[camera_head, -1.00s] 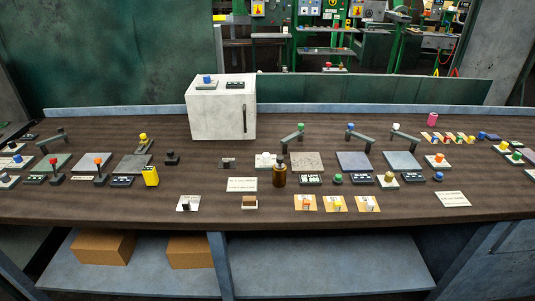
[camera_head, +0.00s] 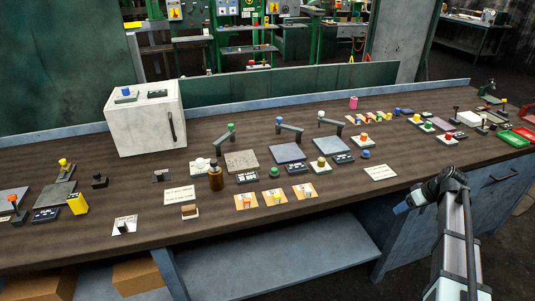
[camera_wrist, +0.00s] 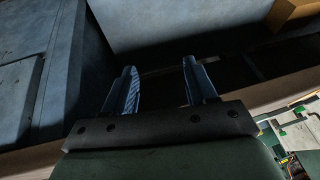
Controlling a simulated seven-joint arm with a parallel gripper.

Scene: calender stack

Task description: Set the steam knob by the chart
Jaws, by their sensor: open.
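Several knobs on small plates stand on the dark wooden bench (camera_head: 330,199). I cannot tell which is the steam knob. White cards with small print lie at the front (camera_head: 179,195) and further right (camera_head: 380,173); their text is unreadable, so I cannot tell which is the chart. My gripper (camera_wrist: 160,80) is open and empty in the wrist view, apart from all knobs, with the bench's lower structure beyond its fingers.
The white box (camera_head: 148,125) stands at the back left. A brown bottle (camera_head: 216,178) stands near the front cards. Lever arms stand behind the grey and blue plates. Green and red trays (camera_head: 517,138) lie at the far right. The bench's front right is fairly clear.

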